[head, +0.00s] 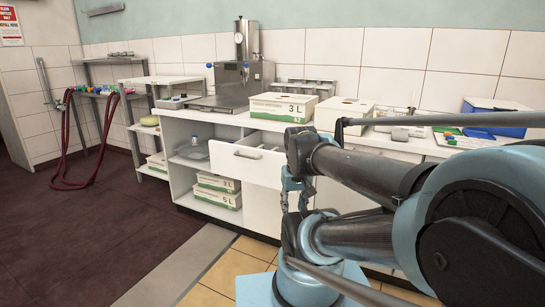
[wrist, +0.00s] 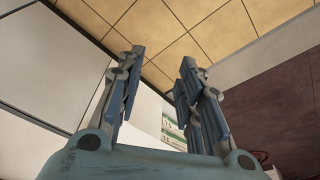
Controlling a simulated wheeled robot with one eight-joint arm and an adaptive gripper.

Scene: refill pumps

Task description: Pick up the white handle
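A pulled-out white drawer (head: 246,165) is in the counter in the head view, left of my arm. Whether this is the white handle of the task I cannot tell. Something pale lies inside the drawer, too small to make out. My gripper (wrist: 161,68) is open in the wrist view, its two blue-grey fingers apart with nothing between them. No white handle can be made out in the wrist view. My arm covers part of the counter right of the drawer.
More boxes (head: 217,190) sit on the shelf below. A blue bin (head: 495,118) is at the right. Red hoses (head: 68,140) hang at the left. The dark floor (head: 80,235) at left is clear.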

